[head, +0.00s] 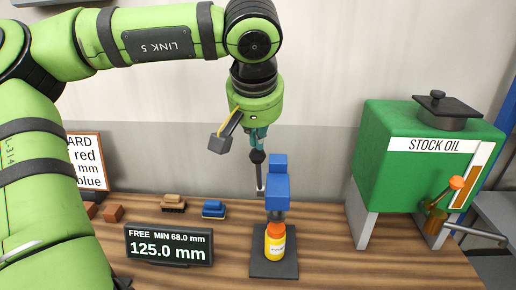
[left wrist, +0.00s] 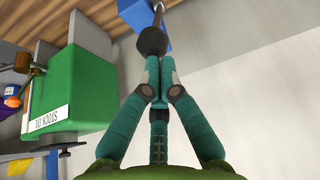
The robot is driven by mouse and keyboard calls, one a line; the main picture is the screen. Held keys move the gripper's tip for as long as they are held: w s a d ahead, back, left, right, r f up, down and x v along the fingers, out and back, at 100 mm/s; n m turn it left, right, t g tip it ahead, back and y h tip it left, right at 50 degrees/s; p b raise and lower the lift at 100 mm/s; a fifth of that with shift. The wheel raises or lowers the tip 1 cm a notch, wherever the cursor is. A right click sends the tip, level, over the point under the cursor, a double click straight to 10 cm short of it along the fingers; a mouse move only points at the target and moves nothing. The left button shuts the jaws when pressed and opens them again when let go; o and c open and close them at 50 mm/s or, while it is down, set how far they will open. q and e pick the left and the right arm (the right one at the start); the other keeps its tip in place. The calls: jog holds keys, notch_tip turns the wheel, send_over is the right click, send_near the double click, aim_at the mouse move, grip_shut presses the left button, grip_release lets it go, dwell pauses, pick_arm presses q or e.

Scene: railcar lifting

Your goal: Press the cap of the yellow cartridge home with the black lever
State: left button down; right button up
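The yellow cartridge (head: 275,248) with its orange cap (head: 276,230) stands upright on the dark base (head: 262,268) of the blue press (head: 277,188). The press ram is directly above the cap; whether they touch I cannot tell. The lever's black grip (head: 257,157) is at the upper left of the press, on a metal rod running down beside it. My left gripper (head: 258,145) comes from above with its teal fingertips at the grip. In the left wrist view the fingers (left wrist: 158,62) close together on the black grip (left wrist: 152,41). My right gripper is out of view.
A black display (head: 168,246) reads "FREE MIN 68.0 mm" and "125.0 mm". A brown toy railcar (head: 173,203) and a blue one (head: 214,209) stand behind it. A green stock oil tank (head: 395,150) with an orange-knobbed tap stands at right. A sign (head: 87,160) is at left.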

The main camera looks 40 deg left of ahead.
pick_arm(q)
jog(key=shift+f, duration=0.15)
dwell(0.3)
jog(key=shift+f, duration=0.15)
jog(key=shift+s+d+f+b, duration=0.2)
jog(key=shift+s+f+b, duration=0.1)
jog(key=shift+f+b, duration=0.35)
jog(key=shift+r, duration=0.15)
jog(key=shift+s+d+f+b, duration=0.85)
jog(key=shift+s+f+b, duration=0.1)
jog(key=shift+f+b, duration=0.15)
